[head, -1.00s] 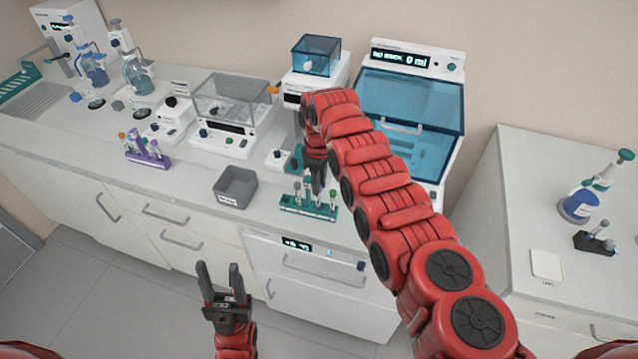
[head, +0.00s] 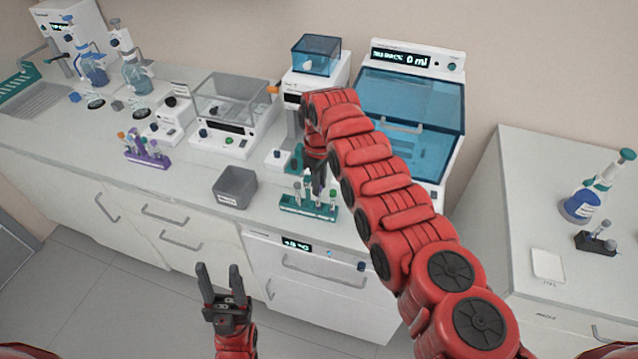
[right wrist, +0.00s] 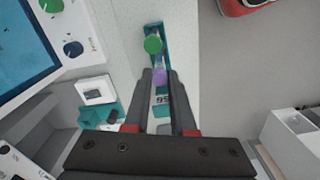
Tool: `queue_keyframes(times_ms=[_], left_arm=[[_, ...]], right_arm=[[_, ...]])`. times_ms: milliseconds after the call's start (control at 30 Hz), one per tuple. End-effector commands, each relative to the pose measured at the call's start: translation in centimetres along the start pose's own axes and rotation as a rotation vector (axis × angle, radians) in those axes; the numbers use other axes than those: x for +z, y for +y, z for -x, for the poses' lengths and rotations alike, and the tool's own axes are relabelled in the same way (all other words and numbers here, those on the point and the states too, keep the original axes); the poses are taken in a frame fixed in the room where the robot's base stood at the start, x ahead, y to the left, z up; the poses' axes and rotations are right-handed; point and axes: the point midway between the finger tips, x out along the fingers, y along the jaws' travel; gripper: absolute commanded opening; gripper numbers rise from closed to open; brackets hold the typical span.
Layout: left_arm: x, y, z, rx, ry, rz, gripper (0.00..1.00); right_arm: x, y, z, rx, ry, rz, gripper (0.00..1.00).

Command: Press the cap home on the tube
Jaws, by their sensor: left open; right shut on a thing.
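A teal tube rack (head: 296,207) stands near the front edge of the bench and holds several tubes. My right gripper (head: 318,193) points down over the rack. In the right wrist view its fingers (right wrist: 161,82) are shut on a purple cap (right wrist: 160,75). The tube under this cap is hidden, so I cannot tell how far the cap sits on it. A green cap (right wrist: 153,44) stands just beyond the fingertips, on another tube in the rack. My left gripper (head: 222,272) is open and empty, in front of the bench and well away from the rack.
A grey bin (head: 234,188) stands left of the rack. A purple rack with tubes (head: 150,157) is further left. A blue-lidded machine (head: 408,115) and a balance-like box (head: 232,100) stand behind. Bare bench lies between the bin and the purple rack.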

Motion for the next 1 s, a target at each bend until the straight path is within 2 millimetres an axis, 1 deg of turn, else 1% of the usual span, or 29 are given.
queue_keyframes(times_ms=[500, 1000], left_arm=[[0.1, 0.03, 0.62, 0.0, 0.0, 0.0, 0.5], [0.11, 0.03, 0.72, 0.0, 0.0, 0.0, 0.5]], right_arm=[[-0.03, -0.01, -0.15, 0.0, 0.0, 0.001, 0.0], [-0.01, -0.01, -0.21, 0.0, 0.0, 0.0, 0.0]])
